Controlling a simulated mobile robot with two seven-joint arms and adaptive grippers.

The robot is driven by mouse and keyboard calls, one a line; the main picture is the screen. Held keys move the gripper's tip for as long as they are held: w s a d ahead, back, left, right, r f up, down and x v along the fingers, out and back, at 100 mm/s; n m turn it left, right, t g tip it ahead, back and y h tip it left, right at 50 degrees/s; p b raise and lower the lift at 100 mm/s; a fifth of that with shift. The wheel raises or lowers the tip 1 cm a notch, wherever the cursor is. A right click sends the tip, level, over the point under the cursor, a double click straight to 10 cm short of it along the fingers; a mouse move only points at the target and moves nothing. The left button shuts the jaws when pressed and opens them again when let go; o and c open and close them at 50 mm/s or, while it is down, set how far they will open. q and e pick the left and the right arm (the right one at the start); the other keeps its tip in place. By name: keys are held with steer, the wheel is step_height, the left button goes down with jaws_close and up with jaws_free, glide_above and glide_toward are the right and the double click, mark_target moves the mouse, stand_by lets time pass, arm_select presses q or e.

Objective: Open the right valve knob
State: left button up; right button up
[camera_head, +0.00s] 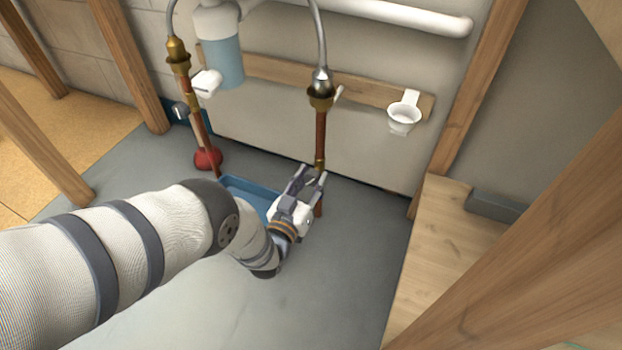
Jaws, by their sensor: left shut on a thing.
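My left gripper (313,176) is at the lower part of the right copper pipe (320,137), in front of it. Its fingers are shut on the right valve knob, which the fingers and gripper body hide. How far the knob is turned cannot be seen. The left valve's red knob (207,159) shows at the lower part of the left copper pipe (195,120). My right gripper is not in view.
A blue tray (235,184) lies on the grey floor behind my left arm. A white cup-like fitting (404,114) and a blue-and-white bottle (222,58) are at the wall. Wooden posts stand on both sides. The grey floor (350,270) right of the arm is clear.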

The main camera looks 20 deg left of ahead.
arm_select(q)
steer(key=n, duration=0.5)
steer(key=shift+n, duration=0.4)
stand_by(0.4)
steer(key=o, duration=1.2)
steer(key=shift+c, duration=0.2)
steer(key=s, duration=1.2)
steer(key=shift+a, duration=0.2)
